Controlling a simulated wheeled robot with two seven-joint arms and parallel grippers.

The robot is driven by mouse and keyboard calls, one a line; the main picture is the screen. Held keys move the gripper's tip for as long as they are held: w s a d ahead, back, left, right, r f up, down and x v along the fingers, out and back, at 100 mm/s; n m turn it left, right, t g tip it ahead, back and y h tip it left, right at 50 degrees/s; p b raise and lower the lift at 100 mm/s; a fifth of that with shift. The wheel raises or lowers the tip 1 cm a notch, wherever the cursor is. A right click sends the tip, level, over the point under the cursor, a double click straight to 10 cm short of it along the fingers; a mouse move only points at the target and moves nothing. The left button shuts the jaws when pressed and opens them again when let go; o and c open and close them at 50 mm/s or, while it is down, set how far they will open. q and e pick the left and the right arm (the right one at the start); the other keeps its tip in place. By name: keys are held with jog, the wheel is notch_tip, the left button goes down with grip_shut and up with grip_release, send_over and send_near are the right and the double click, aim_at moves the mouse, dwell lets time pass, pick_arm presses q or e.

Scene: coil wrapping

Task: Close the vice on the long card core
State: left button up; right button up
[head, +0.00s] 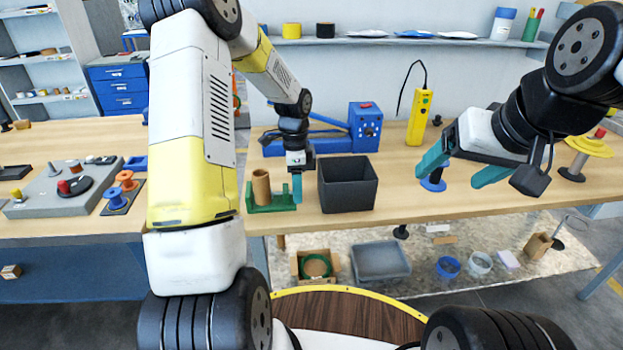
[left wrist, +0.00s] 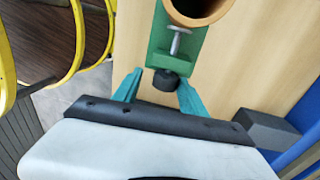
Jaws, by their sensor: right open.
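The green vice (head: 284,204) stands on the workbench with the brown card core (head: 261,188) upright in it. In the left wrist view the vice (left wrist: 160,43) shows its metal screw (left wrist: 177,42) and black knob (left wrist: 171,82), with the core's round rim (left wrist: 187,20) at the top edge. My left gripper (left wrist: 160,88) is open, its teal fingers on either side of the knob, nearer on the right; contact is unclear. In the head view my left gripper (head: 297,185) is at the vice's right end. My right gripper (head: 458,170) is open and empty above the bench's right part.
A dark open bin (head: 347,192) stands close to the right of the vice. A blue machine (head: 365,127) and a yellow hand-held device (head: 418,118) are behind. A blue spool (head: 433,184) stands beneath my right gripper. The front bench edge is close to the vice.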

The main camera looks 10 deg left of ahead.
pick_arm(q)
jog(key=shift+s+t, duration=0.15)
jog(key=shift+t, duration=0.35)
jog(key=shift+s+d+f+t+y, duration=0.15)
jog(key=shift+t+y, duration=0.1)
jog(key=shift+t, duration=0.25)
jog(key=shift+s+r+t+y, duration=0.1)
jog(key=shift+t+y, duration=0.15)
jog(key=shift+t, duration=0.25)
jog(key=shift+f+t, duration=0.15)
jog(key=shift+t, duration=0.55)
jog(key=shift+s, duration=0.1)
jog(key=shift+c, duration=0.5)
